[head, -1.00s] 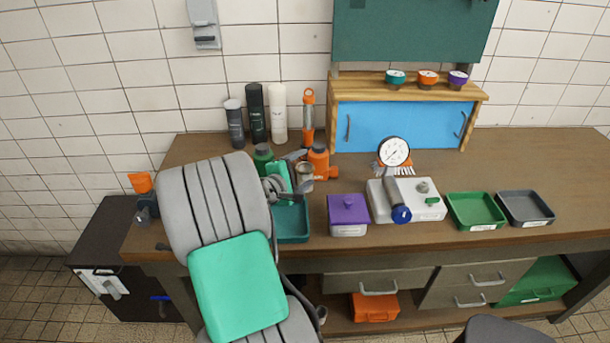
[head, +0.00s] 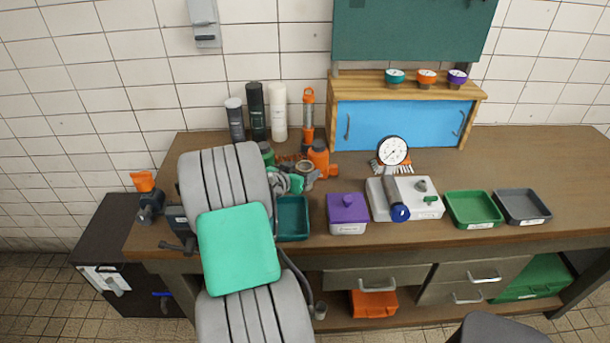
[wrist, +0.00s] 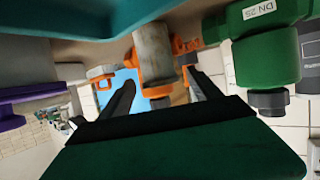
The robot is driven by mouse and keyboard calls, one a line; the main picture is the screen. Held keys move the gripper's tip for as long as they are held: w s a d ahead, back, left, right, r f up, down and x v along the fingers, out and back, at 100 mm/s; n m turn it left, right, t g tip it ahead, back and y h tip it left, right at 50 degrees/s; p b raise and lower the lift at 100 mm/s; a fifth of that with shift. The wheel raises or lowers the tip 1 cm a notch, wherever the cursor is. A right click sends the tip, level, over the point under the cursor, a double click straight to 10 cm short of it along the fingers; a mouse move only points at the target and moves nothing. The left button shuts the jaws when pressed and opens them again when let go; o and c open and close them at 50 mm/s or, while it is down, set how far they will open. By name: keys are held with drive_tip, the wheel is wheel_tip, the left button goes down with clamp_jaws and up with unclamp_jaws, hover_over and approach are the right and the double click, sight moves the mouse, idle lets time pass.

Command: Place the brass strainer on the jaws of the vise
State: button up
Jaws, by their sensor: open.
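A dull brownish-grey cylinder, apparently the brass strainer (head: 306,171), stands on the bench behind the teal tray, just in front of an orange fitting. In the wrist view the strainer (wrist: 152,55) shows beyond and between my fingertips, with orange behind it. My gripper (wrist: 160,78) is open and empty; it points at the strainer, and I cannot tell if it touches. In the head view my gripper (head: 297,182) is small and partly merged with the clutter. The dark vise (head: 177,222) sits at the bench's left front corner, its jaws partly hidden by my arm.
A green fitting (wrist: 265,45) is close right of my fingers in the wrist view. The orange fitting (head: 319,158), teal tray (head: 293,236) and purple box (head: 347,215) crowd the area. Bottles (head: 257,110) stand behind.

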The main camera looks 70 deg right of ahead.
drive_tip(key=x, duration=0.2)
drive_tip(key=shift+d+f, duration=0.15)
drive_tip(key=shift+d, duration=0.15)
drive_tip(key=shift+a, duration=0.1)
drive_tip(key=shift+c, duration=0.4)
clamp_jaws()
